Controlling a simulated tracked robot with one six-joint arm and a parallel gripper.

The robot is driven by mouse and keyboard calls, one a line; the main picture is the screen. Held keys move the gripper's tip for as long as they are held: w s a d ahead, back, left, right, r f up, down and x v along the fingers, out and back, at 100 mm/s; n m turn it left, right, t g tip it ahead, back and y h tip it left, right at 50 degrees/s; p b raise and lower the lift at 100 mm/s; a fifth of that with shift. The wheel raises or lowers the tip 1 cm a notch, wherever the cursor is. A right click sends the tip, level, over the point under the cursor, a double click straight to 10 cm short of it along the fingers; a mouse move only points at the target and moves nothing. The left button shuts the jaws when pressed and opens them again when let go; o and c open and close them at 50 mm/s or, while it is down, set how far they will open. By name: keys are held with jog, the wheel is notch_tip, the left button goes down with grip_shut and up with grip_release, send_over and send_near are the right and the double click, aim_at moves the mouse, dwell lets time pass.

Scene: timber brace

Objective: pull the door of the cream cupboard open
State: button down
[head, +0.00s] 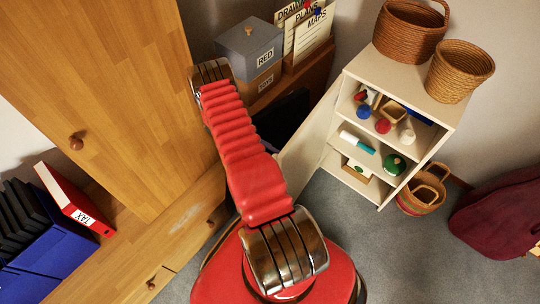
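The cream cupboard (435,138) stands right of centre in the head view, with its shelves and contents exposed. Its cream door (308,146) stands swung open on the left side, seen nearly edge-on and partly covered by my red arm. My arm reaches up and away to the left of the door. My gripper is not visible, so whether it touches the door cannot be told.
Two wicker baskets (408,30) (459,71) stand on the cupboard. A striped basket (421,190) and a maroon bag (500,214) are on the floor at right. A wooden wardrobe (110,90) stands left. Grey carpet (345,222) is clear before the cupboard.

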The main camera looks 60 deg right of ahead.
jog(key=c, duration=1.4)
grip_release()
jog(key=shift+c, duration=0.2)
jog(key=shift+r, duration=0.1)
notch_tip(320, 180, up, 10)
